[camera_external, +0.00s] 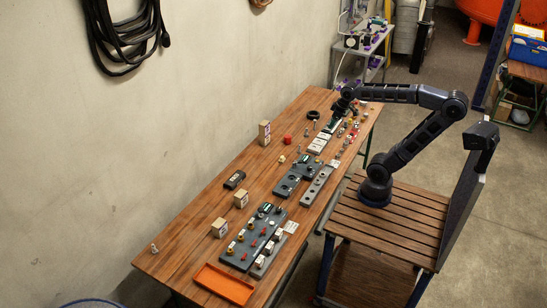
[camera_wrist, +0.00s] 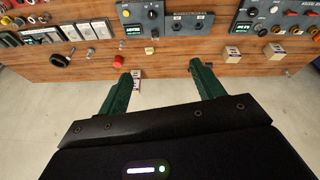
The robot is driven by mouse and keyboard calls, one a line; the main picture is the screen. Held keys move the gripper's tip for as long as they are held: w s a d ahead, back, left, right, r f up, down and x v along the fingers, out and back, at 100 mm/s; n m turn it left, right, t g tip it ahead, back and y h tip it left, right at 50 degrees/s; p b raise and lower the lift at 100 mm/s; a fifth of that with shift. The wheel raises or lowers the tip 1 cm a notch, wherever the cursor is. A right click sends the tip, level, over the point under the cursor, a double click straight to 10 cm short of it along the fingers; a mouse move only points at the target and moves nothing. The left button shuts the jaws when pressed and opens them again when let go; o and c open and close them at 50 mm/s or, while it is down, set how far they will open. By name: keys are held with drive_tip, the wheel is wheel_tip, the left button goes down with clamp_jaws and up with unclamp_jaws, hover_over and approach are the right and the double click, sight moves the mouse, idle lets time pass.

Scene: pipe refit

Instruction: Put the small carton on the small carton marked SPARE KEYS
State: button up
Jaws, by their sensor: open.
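Two small tan cartons with printed white faces stand near each other on the wooden table, a nearer one (camera_external: 219,228) and a farther one (camera_external: 241,200). In the wrist view they are at the upper right, one carton (camera_wrist: 232,53) left of the other (camera_wrist: 274,51). A taller tan-and-white carton (camera_external: 265,133) stands farther along, near the wall-side edge. It shows in the wrist view (camera_wrist: 137,74) just beyond the left finger. The lettering is too small to read. My gripper (camera_wrist: 161,71) is open and empty, apart from all cartons; in the external view it is over the table's far end (camera_external: 343,105).
Grey control panels (camera_external: 263,235) with knobs and several small parts line the table's middle and right. An orange tray (camera_external: 225,283) lies at the near end. A red cylinder (camera_external: 288,138) and black ring (camera_external: 313,114) stand near the tall carton. The left table strip is mostly clear.

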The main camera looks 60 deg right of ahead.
drive_tip(key=s+f+m, duration=0.2)
drive_tip(key=s+f, duration=0.1)
drive_tip(key=s, duration=0.3)
drive_tip(key=shift+s+a+f+t, duration=0.15)
drive_tip(key=shift+s+a+t, duration=0.05)
drive_tip(key=shift+a+t, duration=0.15)
